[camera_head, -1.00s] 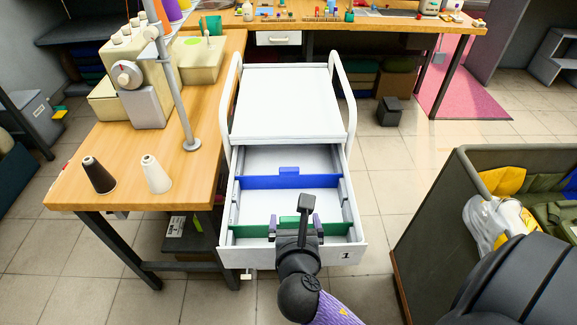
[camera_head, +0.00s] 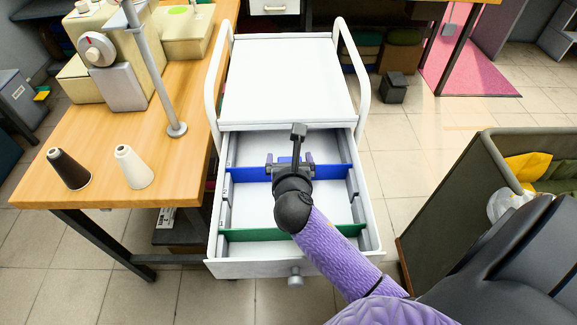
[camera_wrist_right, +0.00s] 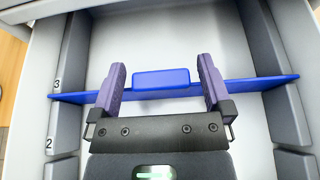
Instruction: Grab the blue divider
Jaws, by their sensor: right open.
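The blue divider (camera_head: 247,174) stands crosswise in the open white drawer (camera_head: 365,262), toward its back half. In the right wrist view the blue divider (camera_wrist_right: 256,85) spans the drawer between slotted side rails, with a raised tab (camera_wrist_right: 161,79) at its middle. My right gripper (camera_head: 290,160) is over the divider. In the right wrist view its two purple fingers (camera_wrist_right: 160,80) are open, one on each side of the tab, with gaps between them and the tab. I cannot tell how far above the divider they are. My left gripper is not in view.
A green divider (camera_head: 250,235) stands nearer the drawer front. The white cart top (camera_head: 278,80) and its side rails (camera_head: 352,62) rise behind. A wooden table (camera_head: 105,180) with cones and a sewing machine is close on the left. A grey bin (camera_head: 440,200) stands right.

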